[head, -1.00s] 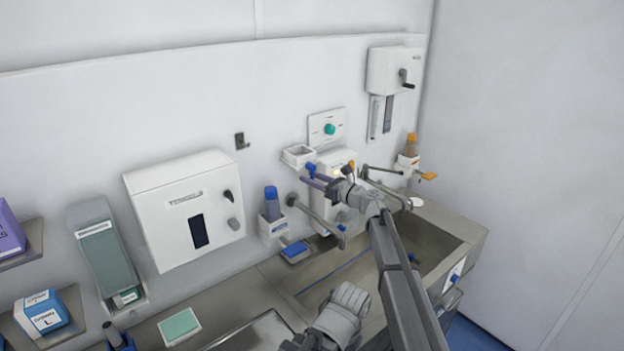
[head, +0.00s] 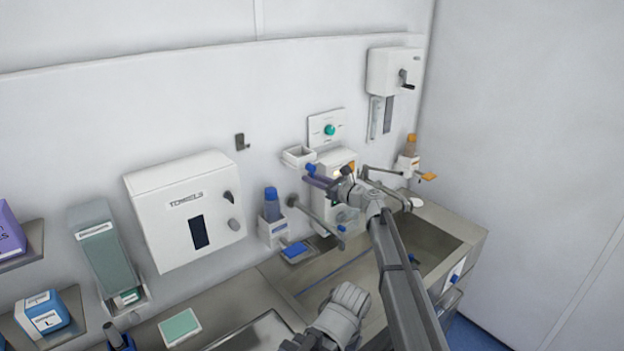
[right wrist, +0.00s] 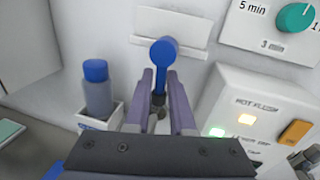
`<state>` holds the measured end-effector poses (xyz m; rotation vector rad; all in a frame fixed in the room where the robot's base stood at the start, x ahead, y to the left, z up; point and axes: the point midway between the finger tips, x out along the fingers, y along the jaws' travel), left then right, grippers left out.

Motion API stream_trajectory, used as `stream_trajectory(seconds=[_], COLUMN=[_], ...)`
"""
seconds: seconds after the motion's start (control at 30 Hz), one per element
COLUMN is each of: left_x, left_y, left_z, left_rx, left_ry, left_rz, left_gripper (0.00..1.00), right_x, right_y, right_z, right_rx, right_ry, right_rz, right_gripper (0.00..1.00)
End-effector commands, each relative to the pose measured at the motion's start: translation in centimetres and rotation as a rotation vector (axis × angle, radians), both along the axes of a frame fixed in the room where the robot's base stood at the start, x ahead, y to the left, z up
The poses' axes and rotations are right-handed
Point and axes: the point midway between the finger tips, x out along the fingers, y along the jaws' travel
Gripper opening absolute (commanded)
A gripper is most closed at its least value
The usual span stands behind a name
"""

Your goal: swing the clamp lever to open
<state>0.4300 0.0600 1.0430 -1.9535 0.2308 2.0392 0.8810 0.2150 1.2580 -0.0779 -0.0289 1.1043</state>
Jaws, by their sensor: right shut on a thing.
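The clamp lever is blue with a round knob (right wrist: 165,52). In the right wrist view its stem runs down between my purple fingers. My right gripper (right wrist: 162,95) is shut on the lever just below the knob. The fingers hide the lower part of the lever. My left gripper does not show.
A white shelf (head: 298,156) and a teal dial (head: 330,130) are on the wall near the gripper. A blue-capped bottle (head: 271,203) stands in a holder to the left.

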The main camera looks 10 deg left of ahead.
Motion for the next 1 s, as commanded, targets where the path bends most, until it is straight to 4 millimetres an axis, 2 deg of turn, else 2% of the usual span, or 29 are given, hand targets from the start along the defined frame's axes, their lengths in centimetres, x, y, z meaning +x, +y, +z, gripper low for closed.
stream_trajectory(seconds=[0.6, 1.0], left_x=[0.0, 0.0], left_y=[0.0, 0.0], left_z=[2.4, 2.8], left_rx=[-0.001, -0.001], left_ry=[0.000, 0.000], left_rz=[0.005, 0.007], left_gripper=[0.50, 0.50], right_x=[1.2, 1.5], right_y=[-1.0, -1.2], right_z=[0.6, 0.7], right_rx=[-0.262, -0.330], right_ry=[-0.335, -0.423], right_rz=[-0.001, -0.001], right_gripper=[0.00, 0.00])
